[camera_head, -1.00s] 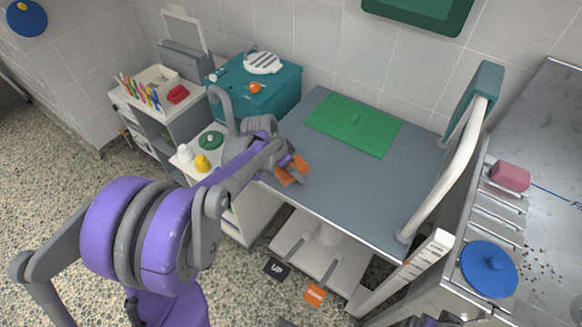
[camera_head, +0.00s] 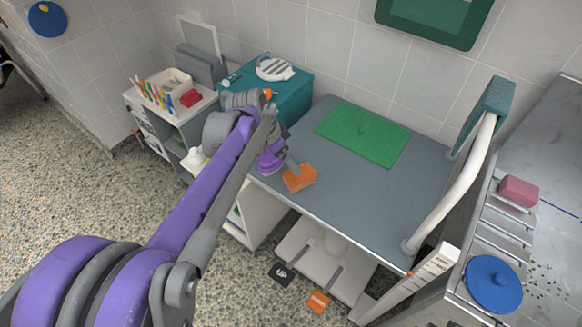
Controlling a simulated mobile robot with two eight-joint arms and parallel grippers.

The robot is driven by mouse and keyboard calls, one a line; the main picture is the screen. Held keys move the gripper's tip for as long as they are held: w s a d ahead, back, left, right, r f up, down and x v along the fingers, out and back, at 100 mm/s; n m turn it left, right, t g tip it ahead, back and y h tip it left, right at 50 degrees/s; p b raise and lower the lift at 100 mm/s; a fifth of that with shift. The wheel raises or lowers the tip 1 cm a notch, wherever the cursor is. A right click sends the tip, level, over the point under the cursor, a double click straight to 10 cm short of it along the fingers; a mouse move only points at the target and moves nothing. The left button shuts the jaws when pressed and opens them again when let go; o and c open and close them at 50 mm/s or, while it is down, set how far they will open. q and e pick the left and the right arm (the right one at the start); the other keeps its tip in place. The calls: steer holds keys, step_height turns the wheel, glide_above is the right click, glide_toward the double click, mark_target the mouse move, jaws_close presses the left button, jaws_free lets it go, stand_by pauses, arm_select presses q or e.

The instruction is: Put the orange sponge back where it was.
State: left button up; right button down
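The orange sponge (camera_head: 300,178) is at the near left part of the grey table (camera_head: 340,195), close to its front edge. My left arm comes in from the lower left, and my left gripper (camera_head: 291,167) is at the sponge's upper left side. A grey finger overlaps or touches the sponge's edge there. The arm hides most of the gripper, so I cannot tell whether it grips the sponge. My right gripper is not in view.
A green mat (camera_head: 363,133) lies on the table. A teal box (camera_head: 293,98) stands behind left, a white-topped shelf unit (camera_head: 205,103) farther left. At right, a white curved arm (camera_head: 463,190), a pink sponge (camera_head: 518,191) on a rack and a blue lid (camera_head: 492,284). The table's middle is clear.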

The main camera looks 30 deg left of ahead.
arm_select(q)
steer(key=s+d+f+n+y, duration=0.1)
steer(key=s+d+f+n, duration=0.1)
steer(key=s+d, duration=0.4)
steer(key=s+d+f+n+t+y, duration=0.1)
steer(key=s+d+f+n, duration=0.2)
steer(key=s, duration=0.9)
steer(key=d+f, duration=0.1)
steer(key=d, duration=0.2)
steer(key=shift+s+d+f, duration=0.15)
steer(key=shift+s+d, duration=0.05)
